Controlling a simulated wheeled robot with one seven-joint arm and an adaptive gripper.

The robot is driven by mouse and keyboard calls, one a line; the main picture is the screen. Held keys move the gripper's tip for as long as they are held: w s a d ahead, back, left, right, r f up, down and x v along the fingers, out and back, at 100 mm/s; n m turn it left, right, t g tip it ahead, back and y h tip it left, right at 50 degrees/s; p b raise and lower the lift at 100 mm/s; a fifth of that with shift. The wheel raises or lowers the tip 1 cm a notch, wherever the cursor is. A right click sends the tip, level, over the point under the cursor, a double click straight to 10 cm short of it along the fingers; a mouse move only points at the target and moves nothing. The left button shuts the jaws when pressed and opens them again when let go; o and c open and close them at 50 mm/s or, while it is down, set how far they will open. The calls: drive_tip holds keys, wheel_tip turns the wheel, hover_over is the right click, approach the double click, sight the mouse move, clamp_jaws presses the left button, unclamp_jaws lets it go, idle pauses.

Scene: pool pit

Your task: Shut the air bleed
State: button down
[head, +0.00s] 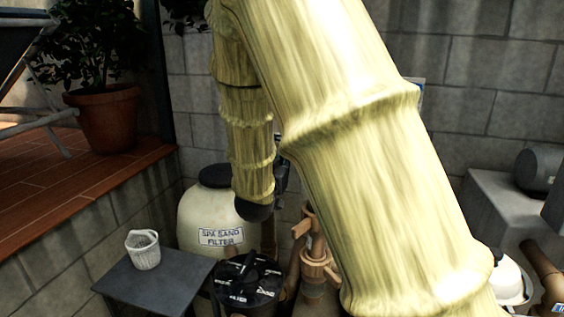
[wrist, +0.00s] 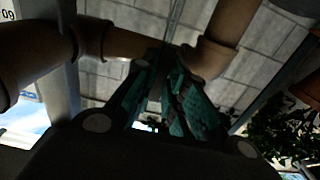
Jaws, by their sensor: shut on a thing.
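In the wrist view, my gripper (wrist: 168,75) has its dark fingers with teal pads drawn together on something. What lies between the tips is too dark to make out, and I cannot pick out the air bleed for certain in either view. Brown pipes (wrist: 125,42) pass right behind the fingertips. In the head view, my arm in its yellowish sleeve covers the middle, and the fingers are hidden. The sand filter (head: 215,212), a cream tank with a dark lid and a label, stands just left of and behind the arm's dark lower end.
A black-lidded unit (head: 247,283) and copper-brown valve pipes (head: 318,262) crowd the space below my arm. A white basket (head: 143,250) sits on a dark grey stand (head: 152,284) at the left. A wooden deck (head: 95,180) with a potted plant (head: 108,118) lies beyond. A block wall closes the back.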

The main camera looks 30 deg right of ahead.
idle(0.3)
drive_tip(key=m+b, duration=1.8)
drive_tip(key=b, duration=0.2)
drive_tip(key=shift+f, duration=0.1)
idle(0.5)
drive_tip(key=c, duration=1.4)
unclamp_jaws()
drive_tip(key=shift+o, duration=0.2)
drive_tip(key=shift+s, duration=0.1)
